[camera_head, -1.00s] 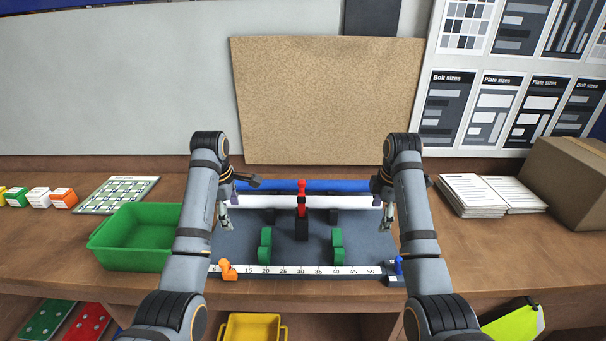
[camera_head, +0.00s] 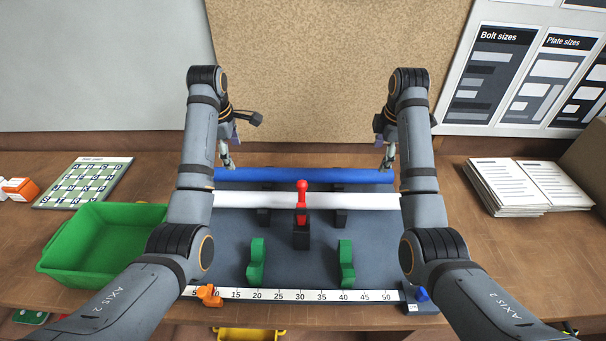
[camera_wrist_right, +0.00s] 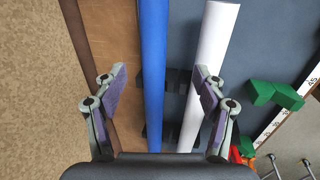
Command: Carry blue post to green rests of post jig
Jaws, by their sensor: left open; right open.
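The blue post (camera_head: 300,175) lies crosswise at the back of the grey post jig (camera_head: 300,265). It also shows in the right wrist view (camera_wrist_right: 152,70). The two green rests (camera_head: 257,262) and (camera_head: 346,264) stand nearer the front and are empty. My left gripper (camera_head: 238,145) is open above the left end of the blue post. My right gripper (camera_head: 385,150) is open above its right end. In the right wrist view, its spread fingers (camera_wrist_right: 160,85) have the blue post between them, with the white post close to one finger. Neither gripper visibly touches the blue post.
A white post (camera_head: 350,201) lies on black rests between the blue post and the green rests. A red-handled clamp (camera_head: 301,205) stands mid-jig. A ruler (camera_head: 330,296) with an orange stop (camera_head: 209,295) runs along the front. A green bin (camera_head: 95,240) stands left.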

